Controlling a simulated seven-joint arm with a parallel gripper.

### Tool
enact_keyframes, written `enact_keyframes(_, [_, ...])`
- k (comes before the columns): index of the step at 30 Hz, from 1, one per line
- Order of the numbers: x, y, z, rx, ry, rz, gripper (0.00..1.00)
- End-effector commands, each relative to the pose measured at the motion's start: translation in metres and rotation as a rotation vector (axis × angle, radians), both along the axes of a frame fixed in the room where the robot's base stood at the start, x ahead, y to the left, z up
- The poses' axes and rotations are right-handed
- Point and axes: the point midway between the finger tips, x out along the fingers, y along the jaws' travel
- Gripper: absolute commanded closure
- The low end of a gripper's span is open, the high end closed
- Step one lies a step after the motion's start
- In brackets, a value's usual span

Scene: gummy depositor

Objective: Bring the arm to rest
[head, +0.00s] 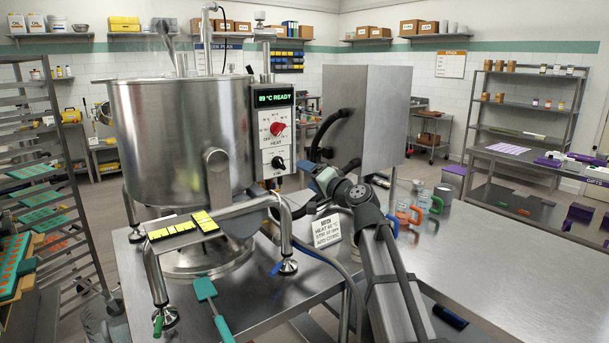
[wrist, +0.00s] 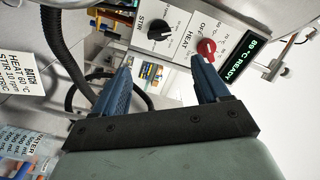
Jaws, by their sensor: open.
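My gripper (head: 314,172) is in front of the control box (head: 276,135), to its right in the head view. In the wrist view my gripper (wrist: 162,62) has its two blue fingers spread, with nothing between them. The red heat knob (head: 277,129) and black stir knob (head: 277,163) are on the box. In the wrist view, the stir knob (wrist: 160,28) and heat knob (wrist: 206,47) lie beyond the fingertips, apart from them as far as I can tell. The green display (head: 273,97) reads about 89 °C READY.
A large steel kettle (head: 182,140) stands left of the box. A batch card (head: 327,230) stands on the steel table (head: 500,262) by my arm, with several coloured-handled jugs (head: 408,215) to the right. A teal spatula (head: 207,292) lies in front. The table's right part is clear.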

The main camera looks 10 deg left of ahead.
Motion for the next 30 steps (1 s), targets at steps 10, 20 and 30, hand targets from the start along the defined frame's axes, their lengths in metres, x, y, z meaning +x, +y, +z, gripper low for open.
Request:
enact_keyframes(10, [-0.002,-0.002,0.0,0.0,0.0,0.0,0.26])
enact_keyframes(20, [-0.012,0.006,-0.02,-0.122,0.016,0.069,0.26])
enact_keyframes(30, [-0.048,-0.015,-0.107,-0.535,0.085,0.127,0.26])
